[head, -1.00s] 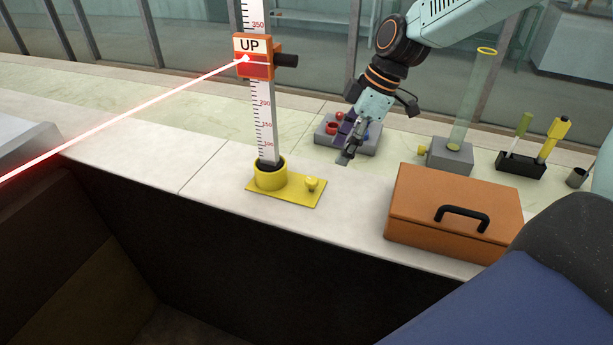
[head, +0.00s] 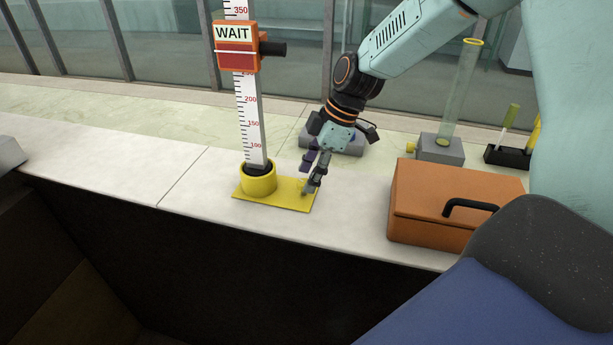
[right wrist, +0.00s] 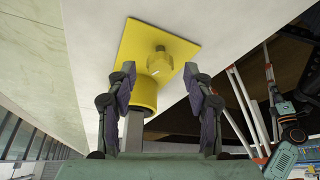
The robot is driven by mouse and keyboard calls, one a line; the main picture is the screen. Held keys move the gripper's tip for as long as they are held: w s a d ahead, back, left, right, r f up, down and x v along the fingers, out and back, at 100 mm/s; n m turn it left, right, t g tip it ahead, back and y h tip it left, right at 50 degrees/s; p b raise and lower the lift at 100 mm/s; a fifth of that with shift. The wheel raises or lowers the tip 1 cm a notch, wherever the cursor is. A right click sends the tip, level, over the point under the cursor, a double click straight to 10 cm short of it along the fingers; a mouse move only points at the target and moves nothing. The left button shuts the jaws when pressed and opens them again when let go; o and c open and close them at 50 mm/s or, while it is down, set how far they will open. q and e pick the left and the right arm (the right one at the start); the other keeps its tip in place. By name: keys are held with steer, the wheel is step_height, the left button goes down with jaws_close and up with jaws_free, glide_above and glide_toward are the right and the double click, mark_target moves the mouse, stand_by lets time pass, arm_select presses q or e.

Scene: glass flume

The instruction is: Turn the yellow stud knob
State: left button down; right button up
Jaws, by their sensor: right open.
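The yellow stud knob (right wrist: 162,62) stands on a flat yellow plate (head: 285,203) at the foot of the upright scale. In the head view my right gripper (head: 309,188) is lowered over the plate's right end, and its fingers hide most of the knob. In the right wrist view my right gripper (right wrist: 160,72) is open, with one finger on each side of the knob. The knob shows between and just past the fingertips; I cannot tell whether either finger touches it.
A yellow collar (head: 258,180) holds the white scale (head: 250,120), close left of my gripper. An orange slider (head: 237,55) on it reads WAIT. An orange case (head: 440,205) stands right. Behind are a grey tray (head: 345,143) and a glass tube (head: 463,90). The ledge drops off in front.

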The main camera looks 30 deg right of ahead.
steer(key=shift+a+f, duration=0.15)
steer(key=shift+f, duration=0.35)
steer(key=shift+s+r, duration=0.1)
steer(key=shift+w, duration=0.25)
steer(key=c, duration=0.4)
steer(key=shift+s, duration=0.1)
jaws_close()
